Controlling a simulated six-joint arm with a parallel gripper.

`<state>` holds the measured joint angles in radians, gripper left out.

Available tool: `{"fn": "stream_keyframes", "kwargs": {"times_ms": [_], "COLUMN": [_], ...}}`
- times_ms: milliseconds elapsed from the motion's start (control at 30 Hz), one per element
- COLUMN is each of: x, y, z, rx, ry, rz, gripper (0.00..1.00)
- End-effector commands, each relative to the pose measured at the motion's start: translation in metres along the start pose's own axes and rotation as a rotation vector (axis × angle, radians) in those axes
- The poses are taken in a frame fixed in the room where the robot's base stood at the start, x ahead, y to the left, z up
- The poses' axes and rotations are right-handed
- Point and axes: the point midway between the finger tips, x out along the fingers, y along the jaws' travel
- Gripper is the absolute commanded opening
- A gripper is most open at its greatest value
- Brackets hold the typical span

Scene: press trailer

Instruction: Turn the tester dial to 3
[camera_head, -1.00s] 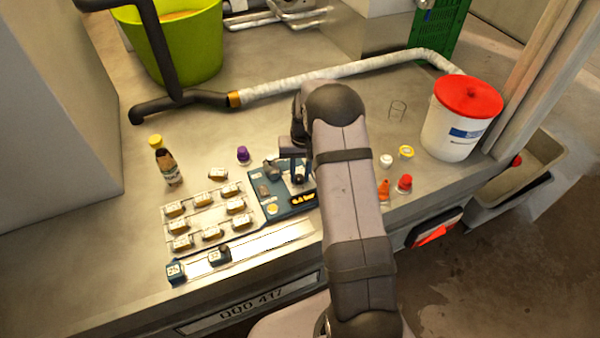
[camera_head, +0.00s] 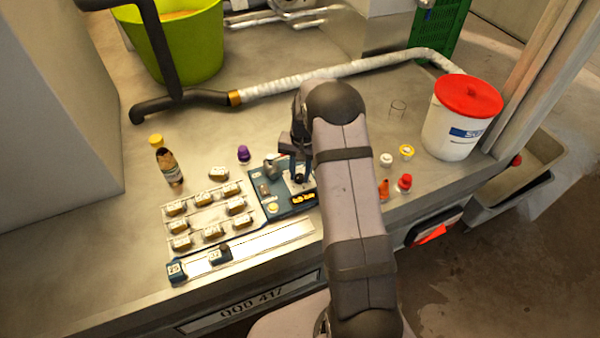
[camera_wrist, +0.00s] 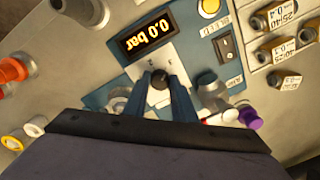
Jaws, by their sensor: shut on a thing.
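The tester is a blue panel (camera_head: 275,210) on the bench, partly hidden by my arm in the head view. In the wrist view its display (camera_wrist: 146,34) reads 0.0 bar. The dial (camera_wrist: 159,80) is a dark knob on a light plate with small marks above it; I cannot read them surely. My gripper (camera_wrist: 162,84) has its two blue fingers on either side of the dial, shut on it.
A yellow button (camera_wrist: 209,7), a black rocker switch (camera_wrist: 226,46) and metal fittings (camera_wrist: 213,92) sit near the dial. A purple cap (camera_head: 243,153), a bottle (camera_head: 169,167), a tray of labelled blocks (camera_head: 205,190) and a red-lidded bucket (camera_head: 455,130) stand around.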

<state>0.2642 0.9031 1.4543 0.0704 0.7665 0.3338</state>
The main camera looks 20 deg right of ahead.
Motion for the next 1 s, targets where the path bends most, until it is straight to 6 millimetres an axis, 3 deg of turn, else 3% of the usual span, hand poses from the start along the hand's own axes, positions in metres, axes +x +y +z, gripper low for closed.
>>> {"fn": "stream_keyframes", "kwargs": {"times_ms": [33,67,133,567,1000], "x": [-0.001,-0.001,-0.001,-0.006,-0.061], "y": [-0.001,-0.001,-0.001,-0.001,-0.001], "z": [-0.001,-0.001,-0.001,-0.001,-0.002], "rx": [0.0,0.0,-0.001,-0.001,-0.001], "ry": [0.004,0.004,0.004,0.004,0.006], "rz": [-0.002,-0.002,-0.002,-0.002,-0.002], "gripper": [0.02,0.26,0.43,0.43,0.43]}}
